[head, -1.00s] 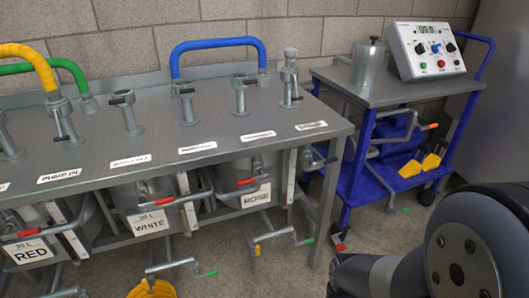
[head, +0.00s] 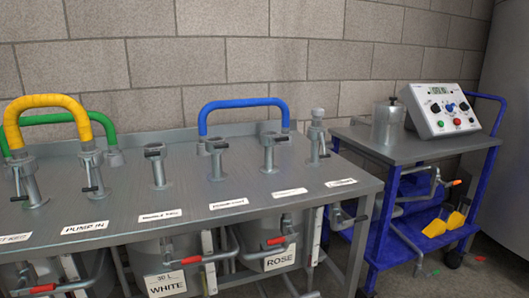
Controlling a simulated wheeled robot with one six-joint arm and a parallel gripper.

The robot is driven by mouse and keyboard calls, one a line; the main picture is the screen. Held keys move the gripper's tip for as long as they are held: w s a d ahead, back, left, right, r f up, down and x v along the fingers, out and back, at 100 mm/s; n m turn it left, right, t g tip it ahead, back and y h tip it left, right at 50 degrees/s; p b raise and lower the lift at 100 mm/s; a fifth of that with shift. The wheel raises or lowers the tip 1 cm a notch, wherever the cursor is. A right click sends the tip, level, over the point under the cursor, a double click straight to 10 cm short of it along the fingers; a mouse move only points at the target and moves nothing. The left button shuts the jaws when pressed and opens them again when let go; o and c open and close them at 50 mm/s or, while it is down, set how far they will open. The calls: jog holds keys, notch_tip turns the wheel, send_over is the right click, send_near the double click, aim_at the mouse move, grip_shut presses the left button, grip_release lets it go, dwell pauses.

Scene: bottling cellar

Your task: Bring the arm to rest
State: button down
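My gripper is not in the head view, and no part of my arm shows now. I cannot tell whether the gripper is open or shut, or whether it holds anything. The grey metal bench (head: 120,200) with several upright pipe ports fills the left and middle of the view. A yellow hose (head: 45,100), a green hose (head: 65,118) and a blue hose (head: 243,103) arch between ports on it.
Tanks marked WHITE (head: 166,284) and ROSE (head: 280,258) hang under the bench front, with red-handled levers. A blue cart (head: 385,215) at right carries a metal canister (head: 388,126) and a control box (head: 442,110). A block wall stands behind.

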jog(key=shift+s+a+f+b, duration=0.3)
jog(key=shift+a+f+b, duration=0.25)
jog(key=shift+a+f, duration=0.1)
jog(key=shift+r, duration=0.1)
